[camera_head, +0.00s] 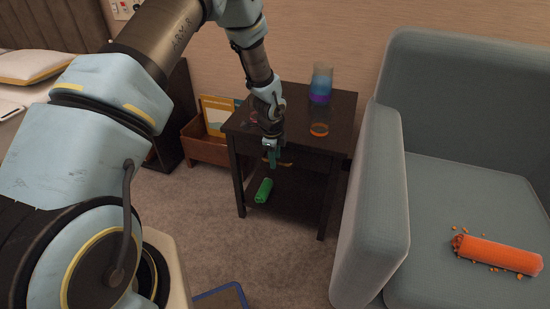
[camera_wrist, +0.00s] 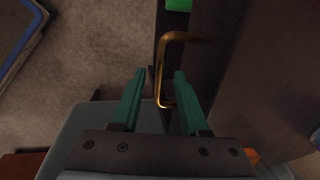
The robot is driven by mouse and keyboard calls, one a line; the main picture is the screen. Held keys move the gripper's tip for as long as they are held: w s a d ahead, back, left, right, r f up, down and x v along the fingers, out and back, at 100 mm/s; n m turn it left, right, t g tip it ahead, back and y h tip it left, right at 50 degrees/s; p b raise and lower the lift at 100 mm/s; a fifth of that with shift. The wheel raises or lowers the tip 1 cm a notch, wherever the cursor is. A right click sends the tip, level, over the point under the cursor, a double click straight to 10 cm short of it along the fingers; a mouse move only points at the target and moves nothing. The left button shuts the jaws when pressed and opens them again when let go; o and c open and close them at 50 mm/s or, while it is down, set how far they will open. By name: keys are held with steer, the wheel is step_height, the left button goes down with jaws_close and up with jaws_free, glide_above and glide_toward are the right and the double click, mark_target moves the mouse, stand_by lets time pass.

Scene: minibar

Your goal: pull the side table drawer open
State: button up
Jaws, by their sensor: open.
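The dark side table (camera_head: 335,103) stands between a wooden box and the grey armchair. Its drawer front (camera_head: 308,160) faces me under the top and is partly hidden by my gripper; it looks about flush with the table. In the wrist view the brass bar handle (camera_wrist: 159,72) stands out from the dark drawer front. My gripper (camera_head: 271,160) is at the drawer front, pointing down. In the wrist view its teal fingers (camera_wrist: 160,78) are open, one on each side of the handle, with visible gaps.
A green can (camera_head: 263,190) lies low at the table. The armchair (camera_head: 385,200) is close on the right, with an orange tube (camera_head: 497,254) on its seat.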

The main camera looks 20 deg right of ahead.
steer(key=shift+c, duration=0.2)
jaws_close()
stand_by(1.3)
